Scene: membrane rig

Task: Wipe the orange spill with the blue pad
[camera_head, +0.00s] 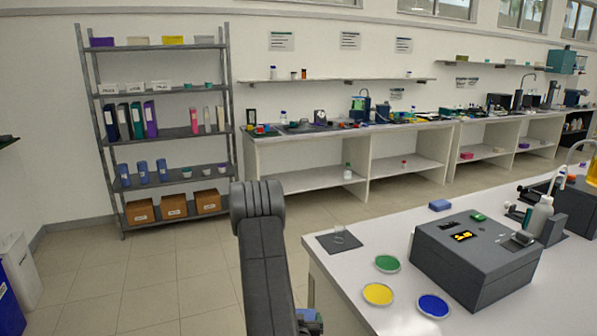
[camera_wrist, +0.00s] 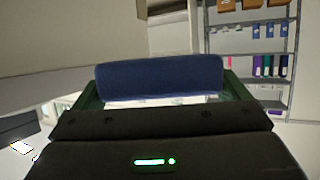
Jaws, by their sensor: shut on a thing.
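My gripper (camera_wrist: 160,85) is shut on a dark blue pad (camera_wrist: 160,76), which lies across between its green fingers in the wrist view. In the head view, my gripper (camera_head: 309,322) shows only partly at the bottom edge, beside the near left side of the white table, and a bit of blue shows there. An orange-yellow patch (camera_head: 462,236) is on top of the grey box (camera_head: 478,257) on the table. I cannot tell whether it is the spill or a lit display. No other orange patch shows on the visible tabletop.
The white table (camera_head: 345,268) holds a green dish (camera_head: 387,263), a yellow dish (camera_head: 378,293), a blue dish (camera_head: 433,306), a small blue block (camera_head: 440,205) and a dark mat (camera_head: 339,241) with clear glassware. A white bottle (camera_head: 540,217) stands right of the box.

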